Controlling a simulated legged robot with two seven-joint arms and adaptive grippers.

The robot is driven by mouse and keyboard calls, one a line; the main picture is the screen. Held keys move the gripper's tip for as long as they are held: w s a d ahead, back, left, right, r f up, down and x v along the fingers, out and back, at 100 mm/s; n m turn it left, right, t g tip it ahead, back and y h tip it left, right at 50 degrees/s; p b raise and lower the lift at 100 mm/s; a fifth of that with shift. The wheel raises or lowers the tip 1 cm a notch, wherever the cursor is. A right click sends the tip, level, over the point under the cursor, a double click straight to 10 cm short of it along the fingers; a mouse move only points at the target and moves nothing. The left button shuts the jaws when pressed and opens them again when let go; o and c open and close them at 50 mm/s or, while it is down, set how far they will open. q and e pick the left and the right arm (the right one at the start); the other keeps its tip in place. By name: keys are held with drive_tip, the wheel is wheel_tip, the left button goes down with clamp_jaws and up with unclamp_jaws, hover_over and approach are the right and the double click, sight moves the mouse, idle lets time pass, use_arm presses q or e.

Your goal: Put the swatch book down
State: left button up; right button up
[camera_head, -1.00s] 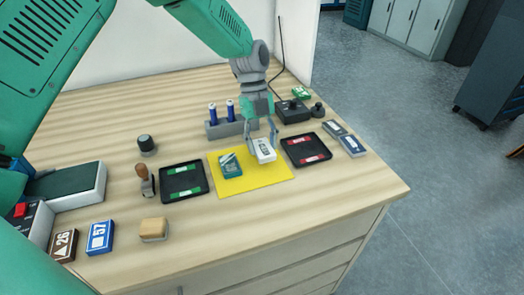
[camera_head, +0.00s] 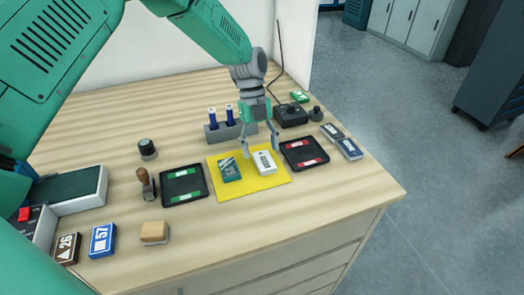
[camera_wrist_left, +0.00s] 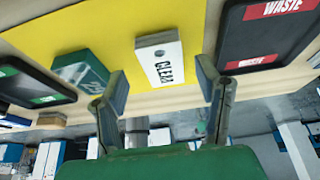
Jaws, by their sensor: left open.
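The white swatch book (camera_head: 265,163), marked CLEAR, lies on the yellow mat (camera_head: 237,190), right of the teal book (camera_head: 230,168). In the left wrist view the swatch book (camera_wrist_left: 160,62) sits beyond and between my fingers, apart from both. My left gripper (camera_head: 260,153) is open and empty, just behind and above the swatch book. In the left wrist view its two fingers (camera_wrist_left: 163,85) are spread wide. My right gripper is not in view.
A black tray with green labels (camera_head: 184,184) stands left of the mat, and a black tray with red labels (camera_head: 304,153) stands right. A grey holder with blue bottles (camera_head: 229,131) is behind. Stamps and boxes occupy the left; the front right tabletop is clear.

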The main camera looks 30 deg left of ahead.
use_arm(q)
drive_tip(key=p+v, duration=0.4)
drive_tip(key=v, duration=0.5)
drive_tip(key=shift+r+p, duration=0.25)
drive_tip(key=shift+p, duration=0.1)
drive_tip(key=shift+f, duration=0.1)
